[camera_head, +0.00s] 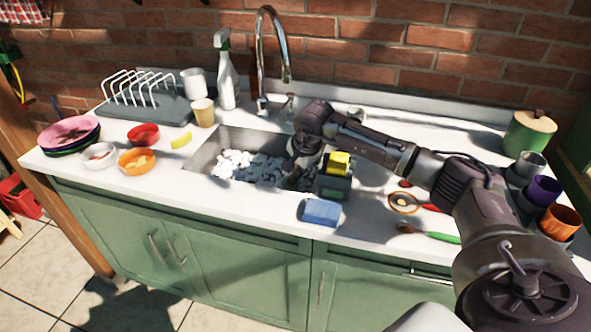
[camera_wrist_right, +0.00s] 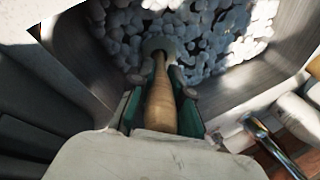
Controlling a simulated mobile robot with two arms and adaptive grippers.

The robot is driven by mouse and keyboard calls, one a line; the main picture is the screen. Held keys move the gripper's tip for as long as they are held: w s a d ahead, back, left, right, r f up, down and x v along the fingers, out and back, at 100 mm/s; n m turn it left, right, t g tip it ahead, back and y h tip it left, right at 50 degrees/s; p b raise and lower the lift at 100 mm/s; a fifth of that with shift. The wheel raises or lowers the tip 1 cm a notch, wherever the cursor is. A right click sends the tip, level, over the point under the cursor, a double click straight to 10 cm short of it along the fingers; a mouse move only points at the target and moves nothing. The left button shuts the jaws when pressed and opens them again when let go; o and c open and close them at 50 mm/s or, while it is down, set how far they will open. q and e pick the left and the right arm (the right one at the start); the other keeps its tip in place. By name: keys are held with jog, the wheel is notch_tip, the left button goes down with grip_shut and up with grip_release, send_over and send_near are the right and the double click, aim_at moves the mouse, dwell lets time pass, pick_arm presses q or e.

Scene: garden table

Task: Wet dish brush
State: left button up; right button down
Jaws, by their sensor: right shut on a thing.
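My right gripper (camera_head: 303,158) reaches down into the sink (camera_head: 208,158), over its right half. In the wrist view, my right gripper (camera_wrist_right: 162,86) is shut on the wooden handle of the dish brush (camera_wrist_right: 160,108). The brush's round grey head (camera_wrist_right: 159,44) points down at the white foam (camera_wrist_right: 215,35) in the basin. Whether the bristles touch the foam or water is hidden. The foam (camera_head: 245,165) covers much of the sink floor. The chrome faucet (camera_head: 283,62) arches over the back of the sink. My left gripper is out of view.
Utensils (camera_head: 404,202) lie farther right. Bowls (camera_head: 137,160), a cup (camera_head: 203,112) and a dish rack (camera_head: 145,108) are left. A spray bottle (camera_head: 226,75) stands behind.

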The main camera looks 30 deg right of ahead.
jog(key=shift+r, duration=0.1)
dwell(0.3)
notch_tip(320, 180, up, 15)
jog(key=p, duration=0.9)
dwell(0.7)
notch_tip(320, 180, up, 6)
jog(key=r+p, duration=0.1)
jog(key=p, duration=0.1)
jog(key=s+a+f+n+g+y+b, duration=0.1)
jog(key=s+a+f+n+g+y, duration=0.1)
jog(key=s+a+n, duration=0.6)
jog(key=s+a+f+n+g+y, duration=0.1)
jog(key=s+a+f+n+y, duration=0.1)
jog(key=s+a+n, duration=0.6)
jog(key=s+a+y, duration=0.1)
jog(key=s+a, duration=0.2)
jog(key=shift+s+a+f+n+g+b, duration=0.2)
jog(key=shift+s+f+n+g+b, duration=0.05)
jog(key=shift+f+n+g+b, duration=0.15)
jog(key=shift+d, duration=0.15)
